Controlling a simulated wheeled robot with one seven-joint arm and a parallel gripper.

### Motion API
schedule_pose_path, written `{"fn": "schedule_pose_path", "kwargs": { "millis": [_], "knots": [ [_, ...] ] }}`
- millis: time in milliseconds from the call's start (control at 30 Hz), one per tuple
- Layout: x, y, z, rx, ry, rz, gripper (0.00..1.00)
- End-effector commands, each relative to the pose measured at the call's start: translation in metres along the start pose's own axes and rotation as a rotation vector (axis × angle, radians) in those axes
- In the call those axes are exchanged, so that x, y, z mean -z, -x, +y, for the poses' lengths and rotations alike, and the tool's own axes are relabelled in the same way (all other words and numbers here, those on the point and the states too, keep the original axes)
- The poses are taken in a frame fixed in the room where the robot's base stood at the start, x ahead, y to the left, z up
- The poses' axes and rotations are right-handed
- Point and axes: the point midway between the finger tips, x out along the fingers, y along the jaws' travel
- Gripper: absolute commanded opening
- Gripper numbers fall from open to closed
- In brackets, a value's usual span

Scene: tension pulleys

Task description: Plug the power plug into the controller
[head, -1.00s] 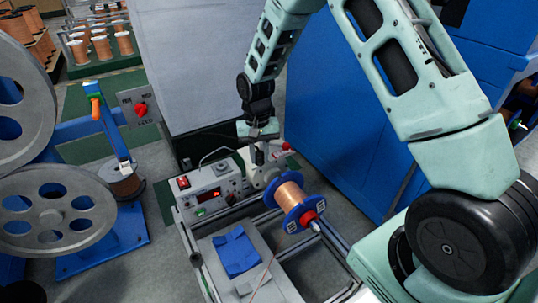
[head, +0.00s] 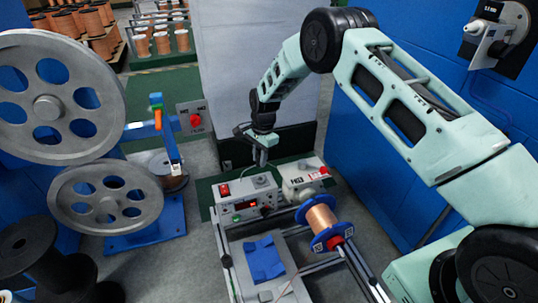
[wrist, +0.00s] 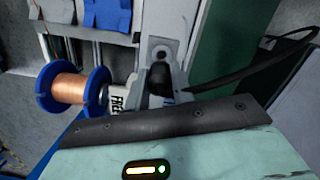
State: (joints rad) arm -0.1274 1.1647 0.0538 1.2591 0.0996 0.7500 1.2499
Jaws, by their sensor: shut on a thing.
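The controller (head: 245,200) is a grey box with a red switch, a lit display and a knob on its front. It stands at the back of the metal frame. My gripper (head: 263,160) points down just behind and above the controller, apparently apart from it. My gripper is shut on the power plug, which is mostly hidden in the head view. In the wrist view, a dark rounded piece (wrist: 160,77), perhaps the plug, shows past the gripper's edge. A black cable (wrist: 255,68) runs in from the right toward the gripper.
A copper wire spool (head: 321,217) with blue flanges sits right of the controller, beside a grey-white unit (head: 303,180). A blue cloth (head: 263,258) lies on the frame's front plate. Large grey pulleys (head: 105,198) stand left. A grey panel rises behind the gripper.

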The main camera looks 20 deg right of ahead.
Motion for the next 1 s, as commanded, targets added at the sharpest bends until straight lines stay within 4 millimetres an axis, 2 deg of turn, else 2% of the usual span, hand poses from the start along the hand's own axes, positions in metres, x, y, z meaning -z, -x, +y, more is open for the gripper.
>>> {"fn": "schedule_pose_path", "kwargs": {
  "millis": [533, 1000],
  "knots": [
    [0.001, -0.006, 0.000, 0.000, -0.004, 0.000, 0.04],
    [0.005, -0.045, 0.000, -0.001, -0.005, -0.001, 0.04]
  ]
}}
